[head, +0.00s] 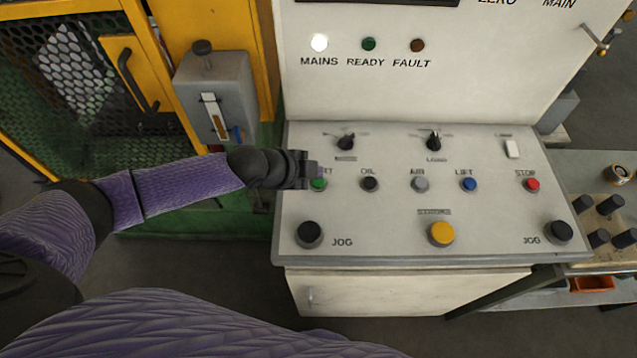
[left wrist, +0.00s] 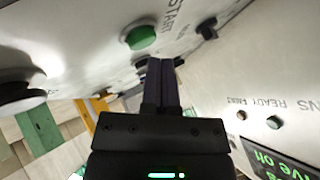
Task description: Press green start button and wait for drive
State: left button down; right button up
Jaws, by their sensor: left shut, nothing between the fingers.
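The green start button (head: 319,184) sits at the left end of the button row on the sloping grey control panel (head: 380,232). My left gripper (head: 312,170) is shut and empty, over the upper edge of this button, partly hiding its label. In the left wrist view the green button (left wrist: 140,38), marked START, shows just beyond and left of the closed fingertips (left wrist: 160,64). I cannot tell whether they touch it. On the upright panel the MAINS lamp (head: 320,42) is lit white; the READY lamp (head: 368,44) is dark green. My right gripper is out of view.
The black OIL button (head: 370,184) is close on the right, and a black JOG button (head: 309,234) lies below. A red STOP button (head: 532,184) is farther right. Selector knobs (head: 346,142) stand above the row. A yellow mesh guard (head: 60,75) is at left.

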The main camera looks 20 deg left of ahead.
aim_at(314, 182)
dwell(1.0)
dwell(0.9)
pick_arm(q)
jog(key=shift+f, duration=0.35)
jog(key=shift+f+b, duration=0.45)
jog(key=shift+b, duration=0.15)
dwell(0.3)
jog(key=shift+r+p, duration=0.8)
jog(key=shift+r, duration=0.05)
notch_tip(314, 182, up, 5)
jog(key=p, duration=0.4)
jog(key=shift+p, duration=0.3)
dwell(0.4)
